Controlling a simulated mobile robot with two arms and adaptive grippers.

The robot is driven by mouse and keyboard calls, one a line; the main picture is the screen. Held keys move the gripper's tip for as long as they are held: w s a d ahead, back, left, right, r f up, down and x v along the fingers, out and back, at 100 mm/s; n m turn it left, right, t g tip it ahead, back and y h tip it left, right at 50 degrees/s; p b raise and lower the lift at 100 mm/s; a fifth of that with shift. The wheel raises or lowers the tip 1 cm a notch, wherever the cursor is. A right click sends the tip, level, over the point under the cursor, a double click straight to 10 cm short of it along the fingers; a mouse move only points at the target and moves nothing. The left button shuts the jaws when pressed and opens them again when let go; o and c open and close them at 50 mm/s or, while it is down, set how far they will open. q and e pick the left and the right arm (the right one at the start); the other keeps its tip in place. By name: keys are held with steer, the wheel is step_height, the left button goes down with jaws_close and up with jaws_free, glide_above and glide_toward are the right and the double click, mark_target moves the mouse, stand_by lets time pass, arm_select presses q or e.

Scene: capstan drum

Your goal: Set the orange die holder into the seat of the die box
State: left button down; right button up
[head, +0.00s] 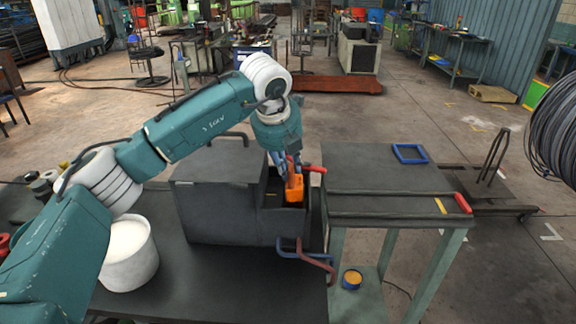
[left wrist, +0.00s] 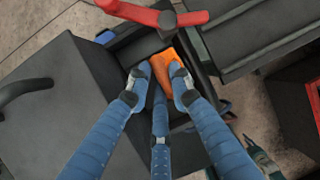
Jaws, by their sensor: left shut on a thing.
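The orange die holder (head: 294,192) is in my left gripper (head: 286,168), at the open top of the dark grey die box (head: 215,205). In the left wrist view the blue fingers of my left gripper (left wrist: 162,85) are shut on the die holder (left wrist: 170,58), which sits over or inside the recess at the box's right end. The fingers hide part of the holder and most of the seat, so I cannot tell whether it touches the bottom. My right gripper is not in view.
A red handle (left wrist: 150,14) crosses just beyond the recess. A dark side table (head: 385,180) with a blue frame (head: 410,153) stands at right. A white bucket (head: 128,252) stands left of the box. Blue and brown bent bars (head: 318,262) lie before it.

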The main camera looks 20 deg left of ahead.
arm_select(q)
steer(key=shift+f+b, duration=0.2)
steer(key=shift+b, duration=0.1)
steer(key=c, duration=1.5)
jaws_free()
steer(key=shift+o, duration=0.7)
steer(key=shift+s+f, duration=0.1)
steer(key=shift+f, duration=0.2)
steer(key=o, duration=0.4)
steer(key=shift+c, duration=0.2)
steer(key=shift+r, duration=0.1)
steer(key=shift+r, duration=0.1)
steer(key=shift+r+p, duration=2.5)
steer(key=shift+r, duration=2)
steer(key=shift+f, duration=0.1)
